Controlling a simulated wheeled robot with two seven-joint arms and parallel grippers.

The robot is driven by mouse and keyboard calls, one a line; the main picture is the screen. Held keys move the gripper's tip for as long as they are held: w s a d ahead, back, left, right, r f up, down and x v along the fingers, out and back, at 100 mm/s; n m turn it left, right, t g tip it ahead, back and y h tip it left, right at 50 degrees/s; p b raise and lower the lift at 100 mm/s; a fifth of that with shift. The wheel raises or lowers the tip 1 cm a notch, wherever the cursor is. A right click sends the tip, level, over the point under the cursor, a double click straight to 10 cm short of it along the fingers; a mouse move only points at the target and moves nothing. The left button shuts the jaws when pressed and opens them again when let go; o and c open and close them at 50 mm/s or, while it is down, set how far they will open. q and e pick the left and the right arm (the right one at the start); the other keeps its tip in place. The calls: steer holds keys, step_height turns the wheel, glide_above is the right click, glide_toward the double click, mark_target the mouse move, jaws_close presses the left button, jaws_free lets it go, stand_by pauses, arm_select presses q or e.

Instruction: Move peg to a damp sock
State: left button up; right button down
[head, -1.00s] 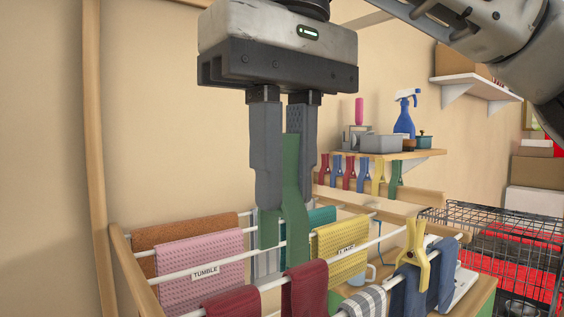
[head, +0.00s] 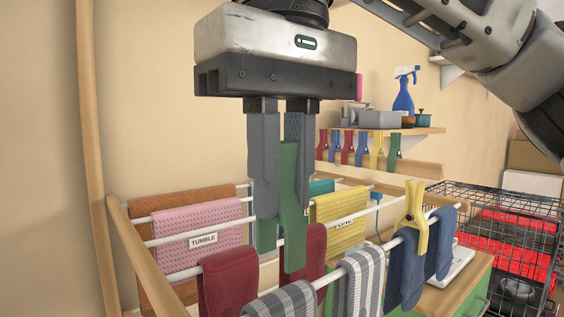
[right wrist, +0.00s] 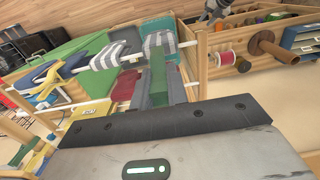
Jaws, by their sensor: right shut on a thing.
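My right gripper (head: 281,190) points down over the drying rack and is shut on a green peg (head: 290,225). The peg hangs between its fingers, with its lower end in front of a dark red sock (head: 312,245). I cannot tell if they touch. The peg (right wrist: 157,75) also shows in the right wrist view. Another dark red sock (head: 228,285) hangs to the left. Grey striped socks (head: 360,280) hang on the front rail. Blue socks (head: 403,275) hang at the right with a yellow peg (head: 414,222) on them. My left gripper is not clearly seen.
A pink TUMBLE cloth (head: 195,228), a brown cloth (head: 165,205) and a yellow cloth (head: 338,215) hang on rails behind. Several coloured pegs (head: 347,148) hang under a shelf with a blue spray bottle (head: 403,95). A black wire basket (head: 510,215) stands at the right.

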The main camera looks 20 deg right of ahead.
mark_target(283, 221)
steer(key=shift+f+b, duration=0.45)
steer(key=shift+f, duration=0.5)
steer(key=shift+f+b, duration=0.45)
steer(key=shift+f, duration=0.35)
steer(key=shift+f+b, duration=0.4)
steer(key=shift+f, duration=0.4)
arm_select(q)
steer(key=shift+d+f, duration=0.2)
steer(key=shift+f, duration=0.55)
arm_select(e)
steer(key=shift+f, duration=0.3)
steer(key=c, duration=1.3)
jaws_free()
arm_select(q)
steer(key=shift+r, duration=0.1)
